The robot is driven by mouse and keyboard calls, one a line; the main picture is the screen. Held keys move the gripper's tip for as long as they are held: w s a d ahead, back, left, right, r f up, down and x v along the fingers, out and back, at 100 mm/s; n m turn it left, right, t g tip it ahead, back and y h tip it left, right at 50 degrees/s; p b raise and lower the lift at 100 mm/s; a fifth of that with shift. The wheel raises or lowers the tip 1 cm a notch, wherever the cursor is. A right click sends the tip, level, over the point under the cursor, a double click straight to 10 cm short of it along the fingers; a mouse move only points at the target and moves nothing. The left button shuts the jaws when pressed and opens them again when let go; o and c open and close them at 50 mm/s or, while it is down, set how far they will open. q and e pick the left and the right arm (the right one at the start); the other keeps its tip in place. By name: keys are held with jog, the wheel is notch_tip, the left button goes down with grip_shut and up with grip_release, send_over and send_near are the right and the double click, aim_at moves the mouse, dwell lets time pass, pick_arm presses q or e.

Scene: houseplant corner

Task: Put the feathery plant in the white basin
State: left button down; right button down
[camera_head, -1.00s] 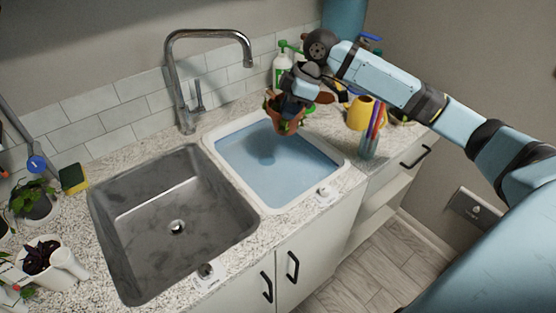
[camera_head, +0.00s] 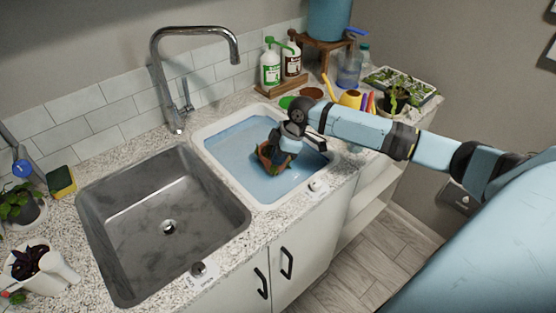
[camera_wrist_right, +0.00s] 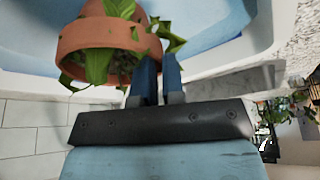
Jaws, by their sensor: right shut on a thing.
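The plant in a terracotta pot (camera_head: 267,157) has green pointed leaves; whether it is the feathery one I cannot tell. My right gripper (camera_head: 283,150) is shut on this pot and holds it low over the right part of the white basin (camera_head: 211,158). Blue water (camera_head: 232,150) fills the basin. In the right wrist view the pot (camera_wrist_right: 95,38) is tilted, at the fingers (camera_wrist_right: 157,80), with the basin's white wall (camera_wrist_right: 262,35) beside it. Whether the pot touches the water or the bottom is unclear. My left gripper is not in view.
A grey sink (camera_head: 165,225) and faucet (camera_head: 165,80) are left of the basin. Soap bottles (camera_head: 270,65), a yellow watering can (camera_head: 350,98) and a seedling tray (camera_head: 400,82) stand behind and right. A white pot (camera_head: 45,272) with a purple plant stands front left.

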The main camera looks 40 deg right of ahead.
jog(key=shift+f, duration=0.8)
jog(key=c, duration=1.2)
grip_release()
jog(key=shift+f, duration=0.1)
jog(key=v, duration=1.2)
jog(key=shift+s, duration=0.1)
